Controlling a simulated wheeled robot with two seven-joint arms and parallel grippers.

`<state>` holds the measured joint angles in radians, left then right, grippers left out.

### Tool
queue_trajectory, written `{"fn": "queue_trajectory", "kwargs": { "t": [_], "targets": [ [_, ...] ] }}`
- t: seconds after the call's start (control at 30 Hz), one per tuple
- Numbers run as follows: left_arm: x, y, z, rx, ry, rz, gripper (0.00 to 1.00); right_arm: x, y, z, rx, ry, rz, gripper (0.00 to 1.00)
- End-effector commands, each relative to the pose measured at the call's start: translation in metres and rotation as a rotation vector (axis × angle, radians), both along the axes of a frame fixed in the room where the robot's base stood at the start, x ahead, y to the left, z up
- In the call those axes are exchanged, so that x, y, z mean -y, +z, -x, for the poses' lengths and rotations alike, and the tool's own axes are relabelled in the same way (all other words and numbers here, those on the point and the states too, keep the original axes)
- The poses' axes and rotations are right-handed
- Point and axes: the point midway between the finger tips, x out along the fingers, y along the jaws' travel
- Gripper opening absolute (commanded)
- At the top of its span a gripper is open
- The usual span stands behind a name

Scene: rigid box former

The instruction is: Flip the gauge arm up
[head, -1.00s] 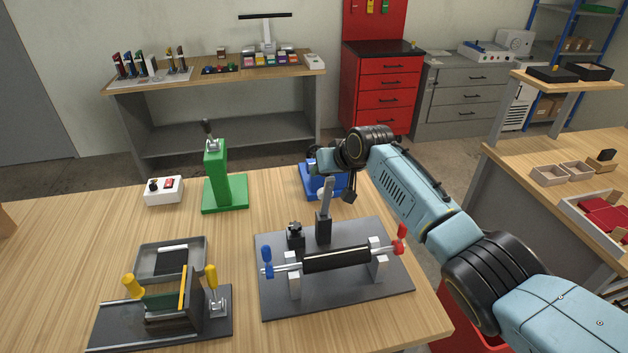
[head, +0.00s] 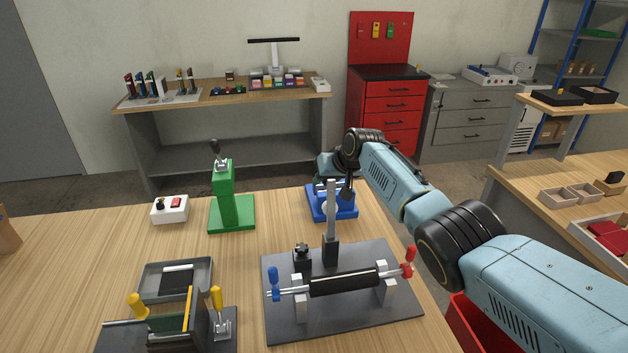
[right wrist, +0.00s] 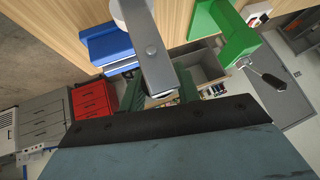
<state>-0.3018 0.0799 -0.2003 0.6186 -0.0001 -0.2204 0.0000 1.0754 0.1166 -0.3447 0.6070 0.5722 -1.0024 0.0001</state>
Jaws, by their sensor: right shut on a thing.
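The gauge arm (head: 331,210) is a flat grey bar standing about upright from a black block (head: 330,250) on the dark fixture plate (head: 385,318). In the right wrist view the gauge arm (right wrist: 150,48) runs down between green fingers. My right gripper (right wrist: 158,98) is shut on the gauge arm near its upper end. In the head view my right gripper (head: 346,190) is dark and small, partly hidden by its wrist. My left gripper is not in view.
A black roller (head: 343,282) with blue and red handles lies in front of the gauge arm. A green press (head: 228,200) and a blue fixture (head: 335,205) stand behind. A grey tray (head: 160,290) and yellow-handled clamps are at left. Bare table lies between.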

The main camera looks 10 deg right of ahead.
Motion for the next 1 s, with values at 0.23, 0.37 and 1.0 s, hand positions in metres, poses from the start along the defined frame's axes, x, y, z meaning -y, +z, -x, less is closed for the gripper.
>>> {"fn": "queue_trajectory", "kwargs": {
  "t": [0.23, 0.37, 1.0],
  "targets": [
    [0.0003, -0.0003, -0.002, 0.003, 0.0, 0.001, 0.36, 0.0054, -0.0071, 0.0019, -0.009, -0.005, 0.008, 0.0],
    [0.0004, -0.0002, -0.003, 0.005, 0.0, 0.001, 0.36, 0.0043, -0.008, 0.0019, -0.011, -0.004, 0.009, 0.0],
    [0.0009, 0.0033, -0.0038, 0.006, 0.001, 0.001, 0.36, 0.0041, 0.0008, 0.0033, -0.005, -0.003, 0.003, 0.53]
  ]
}}
